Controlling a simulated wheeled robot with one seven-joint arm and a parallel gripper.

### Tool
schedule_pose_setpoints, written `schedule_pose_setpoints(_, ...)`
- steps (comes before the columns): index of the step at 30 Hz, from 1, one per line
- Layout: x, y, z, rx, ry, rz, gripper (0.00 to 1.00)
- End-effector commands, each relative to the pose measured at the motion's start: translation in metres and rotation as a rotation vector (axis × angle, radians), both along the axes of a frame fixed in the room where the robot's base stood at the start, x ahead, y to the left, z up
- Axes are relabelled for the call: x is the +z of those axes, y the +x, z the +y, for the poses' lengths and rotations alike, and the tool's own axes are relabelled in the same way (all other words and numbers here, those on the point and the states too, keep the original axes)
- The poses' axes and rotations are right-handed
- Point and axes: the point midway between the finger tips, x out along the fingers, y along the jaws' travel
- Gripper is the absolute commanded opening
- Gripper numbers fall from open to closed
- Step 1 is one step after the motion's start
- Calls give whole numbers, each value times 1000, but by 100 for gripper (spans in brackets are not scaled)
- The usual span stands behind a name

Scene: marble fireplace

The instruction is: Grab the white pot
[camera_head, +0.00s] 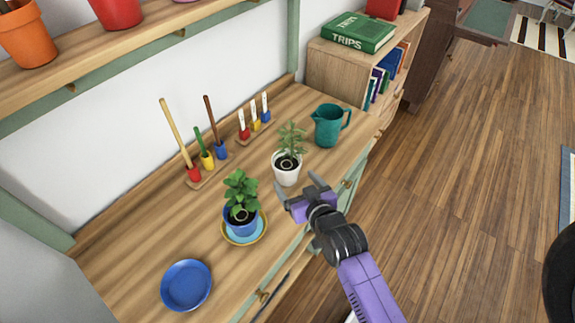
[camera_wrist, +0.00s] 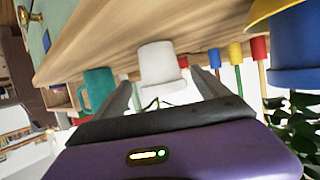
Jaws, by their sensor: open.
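The white pot (camera_head: 287,171) holds a small green plant and stands upright on the wooden bench top, right of the middle in the head view. In the wrist view the white pot (camera_wrist: 159,66) appears upside down, beyond and between my fingers. My gripper (camera_head: 299,190) is open and empty, just in front of the pot at the bench's front edge. In the wrist view my gripper (camera_wrist: 164,92) has its two fingers spread on either side of the line to the pot. I see no clear contact between fingers and pot.
A blue pot (camera_head: 241,219) with a leafy plant on a saucer stands left of the white pot. A teal pitcher (camera_head: 328,125) stands behind right. Tool holders (camera_head: 208,166) line the back. A blue plate (camera_head: 186,285) lies at front left. Bare bench top (camera_head: 150,230) shows further left.

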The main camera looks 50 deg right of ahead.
Motion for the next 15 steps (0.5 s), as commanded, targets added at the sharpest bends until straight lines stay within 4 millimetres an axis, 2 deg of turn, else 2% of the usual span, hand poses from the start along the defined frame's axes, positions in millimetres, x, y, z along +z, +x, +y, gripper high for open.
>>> schedule_pose_setpoints(5, -8, 5, -2, 5, 6, 24, 85)
schedule_pose_setpoints(15, -20, 35, -19, 4, 3, 22, 85)
